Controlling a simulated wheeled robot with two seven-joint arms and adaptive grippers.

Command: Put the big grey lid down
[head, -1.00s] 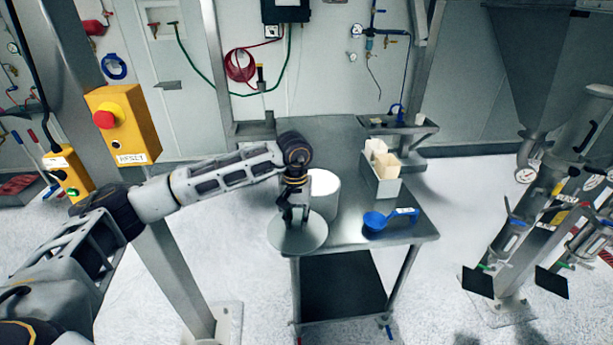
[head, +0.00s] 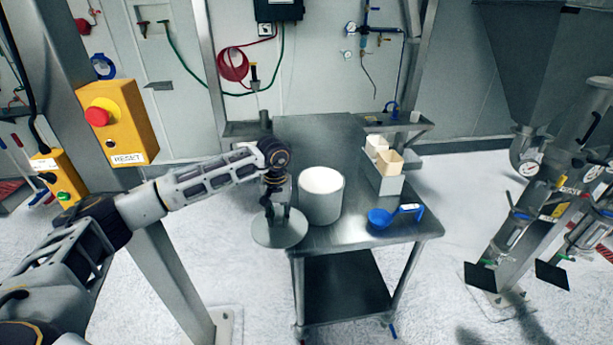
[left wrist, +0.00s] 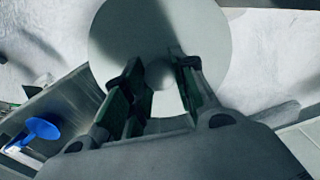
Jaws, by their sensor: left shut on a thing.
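The big grey lid (head: 281,232) is a flat round disc, held level in the head view at the left edge of the metal table, partly out past it. My left gripper (head: 277,211) is above the lid and shut on its knob. In the left wrist view the lid (left wrist: 115,35) fills the upper middle, with the round knob (left wrist: 159,74) between the two fingers of the gripper (left wrist: 160,85). A grey drum (head: 321,198) with white powder stands open on the table, just right of the lid. My right gripper is not in view.
The metal table (head: 330,238) has a blue scoop (head: 380,218) near its front right and a grey bin (head: 382,181) with cream containers behind that. The table's back part is clear. A yellow reset box (head: 130,130) on a post stands at left.

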